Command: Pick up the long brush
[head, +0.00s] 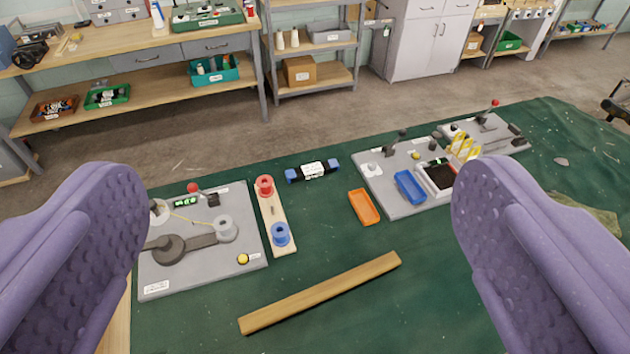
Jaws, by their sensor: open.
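A long, straight wooden bar (320,292) lies at a slant on the green table cover, low in the middle of the head view. It is the only long loose piece in sight. No bristles show on it, so I cannot tell for sure that it is the long brush. My gripper (297,215) is open, with its two purple, dimpled fingers wide apart at the left and right of the view. Nothing is between the fingertips. The bar lies beyond them on the table, apart from both fingers.
A grey board with a lever and spool (205,265) stands left. Beside it is a wooden strip (277,215) with red and blue spools. Behind the bar are an orange tray (364,207), a blue-ended block (312,170) and another grey board (405,208). The cover around the bar is clear.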

